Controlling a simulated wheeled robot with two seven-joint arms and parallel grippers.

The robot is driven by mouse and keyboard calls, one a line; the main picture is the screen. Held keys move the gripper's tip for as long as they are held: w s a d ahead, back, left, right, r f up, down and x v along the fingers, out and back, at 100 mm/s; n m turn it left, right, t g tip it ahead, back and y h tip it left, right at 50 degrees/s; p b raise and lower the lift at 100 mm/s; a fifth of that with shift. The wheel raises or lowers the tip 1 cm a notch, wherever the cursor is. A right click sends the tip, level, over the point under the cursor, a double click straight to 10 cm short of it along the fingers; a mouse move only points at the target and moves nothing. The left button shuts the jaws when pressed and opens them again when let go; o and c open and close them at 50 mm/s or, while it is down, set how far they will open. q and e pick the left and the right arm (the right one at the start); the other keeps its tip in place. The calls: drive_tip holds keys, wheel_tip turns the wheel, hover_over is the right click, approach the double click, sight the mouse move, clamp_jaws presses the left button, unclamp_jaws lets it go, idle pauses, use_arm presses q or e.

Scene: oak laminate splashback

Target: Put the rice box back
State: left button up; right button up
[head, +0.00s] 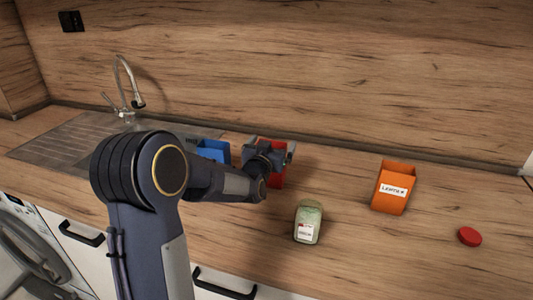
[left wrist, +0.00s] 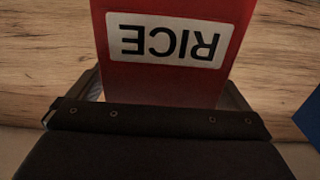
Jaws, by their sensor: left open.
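The red rice box (head: 279,179) stands on the counter near the back wall, partly hidden behind my left gripper and wrist. In the left wrist view the red rice box (left wrist: 165,85) fills the middle, its white RICE label upside down. My left gripper (head: 274,152) is open at the box. Its fingers show at the left and right sides of the box in the wrist view, and I cannot tell whether they touch it. My right gripper is not in view.
A blue box (head: 213,150) stands just left of the rice box. A glass jar (head: 308,222) with green contents, an orange labelled box (head: 393,188) and a red lid (head: 469,237) are to the right. The sink (head: 75,140) and faucet are at left. Counter between the jar and orange box is clear.

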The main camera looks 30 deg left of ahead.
use_arm(q)
drive_tip(key=b+v, duration=0.1)
drive_tip(key=v, duration=1)
drive_tip(key=shift+s, duration=0.35)
drive_tip(key=shift+d, duration=0.15)
drive_tip(key=s+d+f+g+h+p, duration=0.1)
drive_tip(key=s+d+g, duration=0.3)
drive_tip(key=s, duration=0.5)
drive_tip(key=s+d+f+g+h+p, duration=0.2)
drive_tip(key=s+d+g+h, duration=0.2)
drive_tip(key=s, duration=0.5)
drive_tip(key=s+d+f+m+g+h+p, duration=0.1)
drive_tip(key=s+d+g, duration=0.3)
drive_tip(key=s, duration=0.5)
drive_tip(key=shift+d+f+h+p, duration=0.25)
drive_tip(key=shift+d+h+p, duration=0.2)
drive_tip(key=shift+d+h, duration=0.4)
